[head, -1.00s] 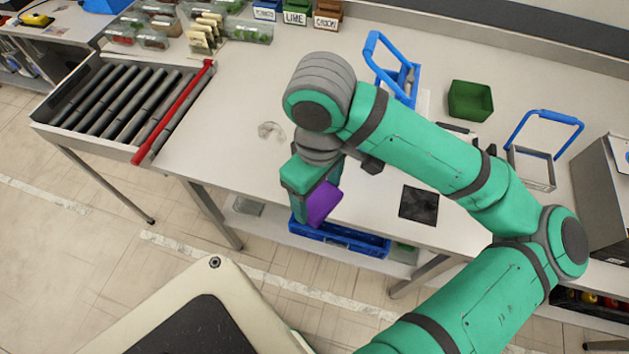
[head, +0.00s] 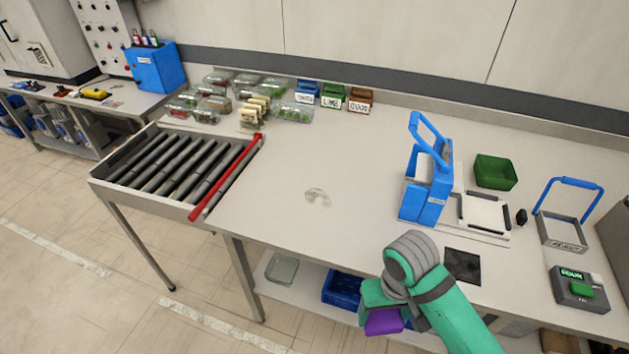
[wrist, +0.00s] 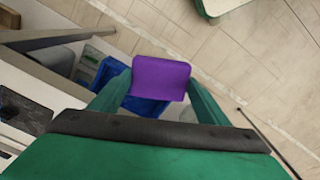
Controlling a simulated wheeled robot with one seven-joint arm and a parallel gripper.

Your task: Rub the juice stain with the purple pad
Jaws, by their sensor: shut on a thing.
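The purple pad (head: 384,321) is held in my gripper (wrist: 160,82), which is shut on it. In the wrist view the pad (wrist: 161,78) sits between the two green fingers, above the floor and a blue crate. In the head view my gripper is in front of the table's front edge, below the tabletop. The juice stain (head: 317,196) is a faint pale ring-like mark on the white tabletop, left of the blue-handled press. The stain lies up and left of my gripper, well apart from the pad.
The blue press (head: 428,180) and a green bin (head: 495,172) stand right of the stain. A roller conveyor (head: 180,167) with a red bar joins the table at left. A black mat (head: 462,265) lies near the front edge. The tabletop around the stain is clear.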

